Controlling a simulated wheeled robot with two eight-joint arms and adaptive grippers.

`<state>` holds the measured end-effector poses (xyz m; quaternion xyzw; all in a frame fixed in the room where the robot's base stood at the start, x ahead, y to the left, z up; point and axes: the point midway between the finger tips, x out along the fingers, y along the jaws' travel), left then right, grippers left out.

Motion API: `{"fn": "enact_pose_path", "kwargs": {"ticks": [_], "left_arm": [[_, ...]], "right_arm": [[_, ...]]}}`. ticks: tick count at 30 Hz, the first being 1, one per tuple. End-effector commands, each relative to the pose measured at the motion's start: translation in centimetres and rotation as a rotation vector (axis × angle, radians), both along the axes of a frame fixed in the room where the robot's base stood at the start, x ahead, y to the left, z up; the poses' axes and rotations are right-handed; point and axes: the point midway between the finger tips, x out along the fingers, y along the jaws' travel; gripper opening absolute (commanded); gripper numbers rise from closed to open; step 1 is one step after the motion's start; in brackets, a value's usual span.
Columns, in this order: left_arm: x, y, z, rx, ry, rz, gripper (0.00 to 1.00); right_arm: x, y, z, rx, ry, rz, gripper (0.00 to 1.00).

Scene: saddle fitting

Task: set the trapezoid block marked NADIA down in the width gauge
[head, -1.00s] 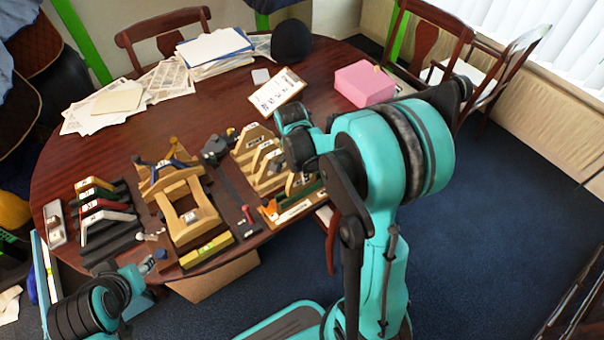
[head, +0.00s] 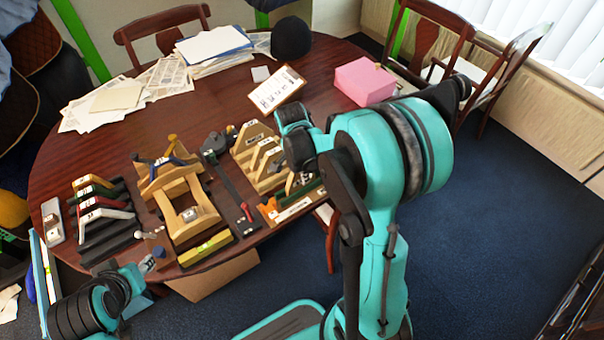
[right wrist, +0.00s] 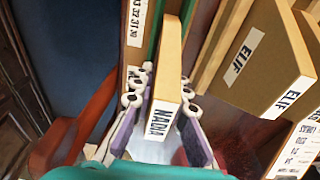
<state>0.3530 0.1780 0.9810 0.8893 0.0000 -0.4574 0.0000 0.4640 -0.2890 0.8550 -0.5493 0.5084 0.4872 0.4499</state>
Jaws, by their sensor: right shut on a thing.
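The trapezoid block marked NADIA (right wrist: 165,62) is pale wood with a white name label. In the right wrist view it is between the pads of my right gripper (right wrist: 160,105), which is shut on it. A green strip and a white number scale (right wrist: 137,22) run close beside the block; they look like part of the width gauge (head: 292,209), a wooden base with an orange end piece in the head view. Whether the block touches the gauge is unclear. My right gripper (head: 300,180) is mostly hidden by my arm. My left gripper (head: 150,262) is at the table's front edge, its jaws unclear.
A block marked ELIF (right wrist: 262,58) stands just right of the held block, among several wooden blocks (head: 258,155). A wooden frame (head: 188,215), a dark rail (head: 232,190) and racked coloured blocks (head: 98,205) fill the table leftward. A clipboard (head: 276,92) and pink block (head: 365,82) lie behind.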

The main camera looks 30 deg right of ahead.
Motion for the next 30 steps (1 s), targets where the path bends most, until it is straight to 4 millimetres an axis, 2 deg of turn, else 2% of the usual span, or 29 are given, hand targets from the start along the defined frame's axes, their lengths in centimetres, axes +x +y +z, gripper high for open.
{"fn": "enact_pose_path", "kwargs": {"ticks": [30], "left_arm": [[0.0, 0.0, -1.0, 0.0, 0.0, 0.0, 0.4]], "right_arm": [[0.0, 0.0, -1.2, 0.0, 0.0, 0.0, 0.0]]}}
